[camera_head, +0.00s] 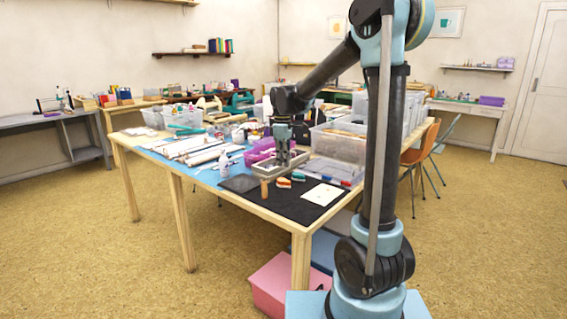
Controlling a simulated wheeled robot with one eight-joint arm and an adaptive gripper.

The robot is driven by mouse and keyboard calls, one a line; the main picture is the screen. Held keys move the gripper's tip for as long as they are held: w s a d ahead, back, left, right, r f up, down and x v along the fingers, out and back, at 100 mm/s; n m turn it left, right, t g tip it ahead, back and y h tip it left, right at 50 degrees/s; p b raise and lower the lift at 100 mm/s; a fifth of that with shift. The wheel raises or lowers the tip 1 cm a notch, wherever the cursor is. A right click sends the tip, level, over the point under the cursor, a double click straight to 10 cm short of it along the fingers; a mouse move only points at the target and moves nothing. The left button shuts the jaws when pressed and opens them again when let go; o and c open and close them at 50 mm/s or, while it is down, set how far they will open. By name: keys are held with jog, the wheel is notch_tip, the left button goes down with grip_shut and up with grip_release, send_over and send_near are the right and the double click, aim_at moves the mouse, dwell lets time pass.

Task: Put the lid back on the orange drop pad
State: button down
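A small orange-red pad (284,183) with a pale part lies on the black mat (291,206), near the front of the table. A small teal pad (298,176) lies just behind it to the right. My gripper (284,161) points down over the grey tray (262,170), behind and a little left of the two pads. It appears apart from the orange pad. Its fingertips are too small and dark to show whether they are open or hold something. I cannot make out a separate lid.
A wooden stamp (264,188) stands left of the orange pad. A white card (322,194) lies on the mat to the right. A white bottle (224,165), paper rolls (203,154) and a clear bin (340,143) crowd the table further back. Bare mat lies in front.

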aim_at(283, 180)
jog(key=shift+f, duration=3)
jog(key=shift+r, duration=0.1)
dwell(0.4)
jog(key=shift+r, duration=3.45)
